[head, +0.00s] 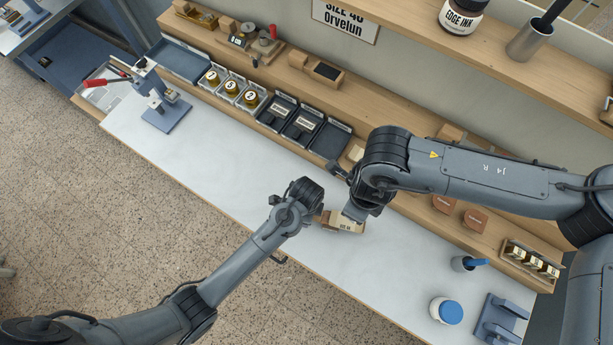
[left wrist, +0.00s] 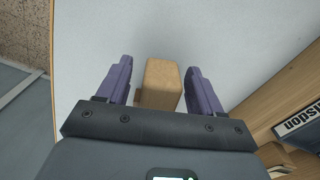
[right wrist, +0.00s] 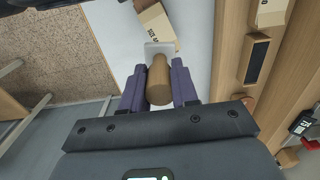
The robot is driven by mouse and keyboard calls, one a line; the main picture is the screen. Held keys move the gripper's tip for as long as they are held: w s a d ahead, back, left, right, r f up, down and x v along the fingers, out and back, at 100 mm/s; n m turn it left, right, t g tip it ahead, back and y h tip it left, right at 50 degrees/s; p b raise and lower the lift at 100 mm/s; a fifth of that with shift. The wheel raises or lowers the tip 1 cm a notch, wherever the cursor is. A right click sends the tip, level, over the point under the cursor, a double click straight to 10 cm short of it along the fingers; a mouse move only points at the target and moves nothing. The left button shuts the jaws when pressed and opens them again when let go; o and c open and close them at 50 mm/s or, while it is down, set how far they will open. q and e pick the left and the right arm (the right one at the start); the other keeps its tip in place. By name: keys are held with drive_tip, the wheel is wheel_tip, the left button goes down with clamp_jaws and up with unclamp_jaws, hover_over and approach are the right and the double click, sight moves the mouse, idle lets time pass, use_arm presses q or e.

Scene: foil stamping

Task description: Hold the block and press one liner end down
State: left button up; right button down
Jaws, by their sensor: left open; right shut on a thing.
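The block (head: 348,226), brown with a cream printed face, lies on the pale worktop in the head view. In the left wrist view a plain tan block shape (left wrist: 162,82) stands between the fingers of my left gripper (left wrist: 160,80), which is open with a gap on both sides. My right gripper (right wrist: 158,85) is shut on the brown rounded handle of a tool (right wrist: 158,80) with a pale square plate. In the right wrist view the plate overlaps the near edge of the block's printed face (right wrist: 157,24); contact cannot be told. The liner ends are not clear.
The pale worktop (head: 225,150) is mostly clear to the left. A press with a red handle (head: 160,100) stands at its far left end. Several trays (head: 300,122) line the back. A blue-lidded jar (head: 446,311) and a blue-handled tool in a cup (head: 468,263) stand at the right.

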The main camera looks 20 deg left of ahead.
use_arm(q)
drive_tip(key=shift+f, duration=1.05)
drive_tip(key=c, duration=1.2)
